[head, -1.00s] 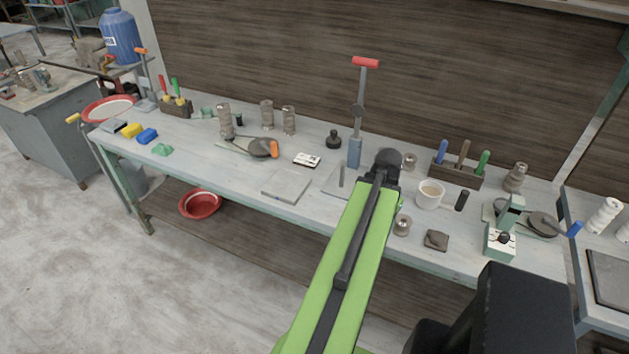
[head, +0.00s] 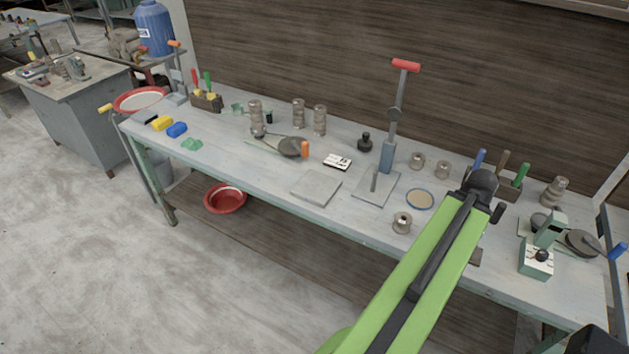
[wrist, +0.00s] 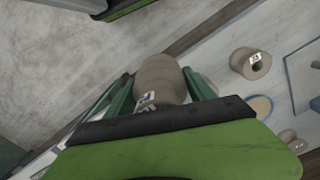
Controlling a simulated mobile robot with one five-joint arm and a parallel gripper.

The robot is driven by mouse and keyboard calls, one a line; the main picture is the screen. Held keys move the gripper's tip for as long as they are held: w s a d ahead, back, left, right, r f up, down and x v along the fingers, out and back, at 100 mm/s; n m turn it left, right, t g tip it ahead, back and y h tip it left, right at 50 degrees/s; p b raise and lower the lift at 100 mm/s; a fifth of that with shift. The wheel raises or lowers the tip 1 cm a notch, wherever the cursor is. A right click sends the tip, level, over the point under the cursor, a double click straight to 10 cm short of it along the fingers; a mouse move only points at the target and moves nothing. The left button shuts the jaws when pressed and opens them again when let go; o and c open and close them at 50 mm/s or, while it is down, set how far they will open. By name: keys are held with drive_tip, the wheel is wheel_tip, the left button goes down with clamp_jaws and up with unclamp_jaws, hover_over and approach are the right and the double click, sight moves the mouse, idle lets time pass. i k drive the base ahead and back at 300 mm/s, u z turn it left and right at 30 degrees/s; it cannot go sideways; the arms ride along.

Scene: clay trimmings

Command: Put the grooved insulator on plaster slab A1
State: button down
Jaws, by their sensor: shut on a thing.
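My gripper (wrist: 158,88) has its green jaws on both sides of a grey-brown grooved insulator (wrist: 159,72) with a small white label, in the wrist view. The insulator is held over the bench's front edge, with floor beyond it. In the head view, my green arm hides the gripper and the held piece. A pale flat slab (head: 316,191) lies on the bench's front middle. I cannot read A1 on either slab.
A short spool-like piece (head: 402,223) stands left of my arm, with a round blue-rimmed disc (head: 419,199) behind it. Taller ribbed pieces (head: 299,114) stand at the back. A green-and-white device (head: 538,257) is at the right.

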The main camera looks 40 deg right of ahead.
sight(316, 186)
drive_tip(key=u, duration=0.15)
drive_tip(key=i, duration=0.95)
drive_tip(key=z, duration=0.2)
